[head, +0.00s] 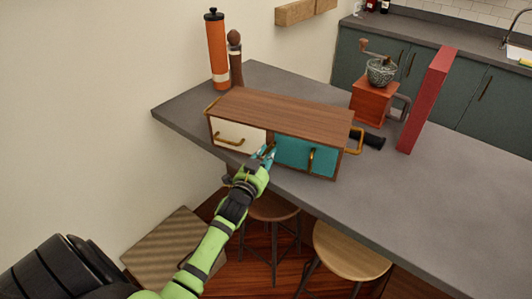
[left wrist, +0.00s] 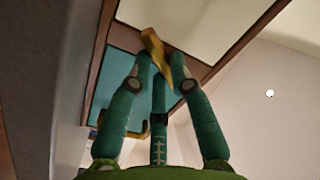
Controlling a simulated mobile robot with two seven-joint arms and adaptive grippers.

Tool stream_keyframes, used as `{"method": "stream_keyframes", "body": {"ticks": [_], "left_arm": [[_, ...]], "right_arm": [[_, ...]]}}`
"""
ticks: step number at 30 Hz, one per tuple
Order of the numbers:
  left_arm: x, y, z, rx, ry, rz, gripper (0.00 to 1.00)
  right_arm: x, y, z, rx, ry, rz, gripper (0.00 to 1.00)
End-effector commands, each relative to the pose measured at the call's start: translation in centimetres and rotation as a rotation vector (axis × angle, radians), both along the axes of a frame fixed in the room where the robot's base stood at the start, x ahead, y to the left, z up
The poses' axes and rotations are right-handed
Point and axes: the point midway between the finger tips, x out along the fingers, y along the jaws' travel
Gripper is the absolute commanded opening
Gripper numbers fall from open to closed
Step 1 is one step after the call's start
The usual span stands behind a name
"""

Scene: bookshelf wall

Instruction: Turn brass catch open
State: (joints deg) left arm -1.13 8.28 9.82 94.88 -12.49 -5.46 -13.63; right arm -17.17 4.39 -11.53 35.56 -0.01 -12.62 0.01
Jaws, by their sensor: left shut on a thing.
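A small wooden cabinet (head: 285,106) stands on the grey counter, with a cream door (head: 238,133) on the left and a teal door (head: 296,154) on the right. The brass catch (left wrist: 154,52) is at the divide between the doors and looks slanted in the left wrist view. My left gripper (head: 266,153) is at the cabinet's front; in the left wrist view its green fingers (left wrist: 161,66) are shut on the catch. The fingers and arm mostly hide the catch in the head view. Both doors look closed. My right gripper is out of view.
On the grey counter (head: 440,200), an orange cylinder (head: 218,52) and a wooden mill (head: 235,62) stand behind the cabinet. A coffee grinder (head: 371,101) and a red upright panel (head: 426,100) stand to the right. Stools (head: 350,250) sit below the front edge.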

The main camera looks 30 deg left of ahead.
Motion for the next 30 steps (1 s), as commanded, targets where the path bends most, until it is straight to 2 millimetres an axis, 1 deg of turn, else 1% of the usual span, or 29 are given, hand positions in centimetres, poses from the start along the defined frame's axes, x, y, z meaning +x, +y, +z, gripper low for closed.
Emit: {"method": "stream_keyframes", "body": {"ticks": [1, 6, 15, 21, 30], "left_arm": [[0.0, 0.0, 0.2, -0.044, -0.007, 0.001, 0.0], [0.0, 0.0, 0.2, -0.2, -0.038, 0.002, 0.0], [0.0, 0.0, 0.2, -0.431, -0.082, 0.001, 0.0], [0.0, 0.0, 0.2, -0.533, -0.102, 0.001, 0.0], [0.0, -0.1, 0.2, -0.6, -0.114, 0.001, 0.0]], "right_arm": [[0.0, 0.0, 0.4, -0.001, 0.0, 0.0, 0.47], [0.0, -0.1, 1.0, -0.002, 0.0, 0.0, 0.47], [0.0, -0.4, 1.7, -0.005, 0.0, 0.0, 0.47], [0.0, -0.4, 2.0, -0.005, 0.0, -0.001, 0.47], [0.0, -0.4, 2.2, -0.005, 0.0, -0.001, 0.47]]}}
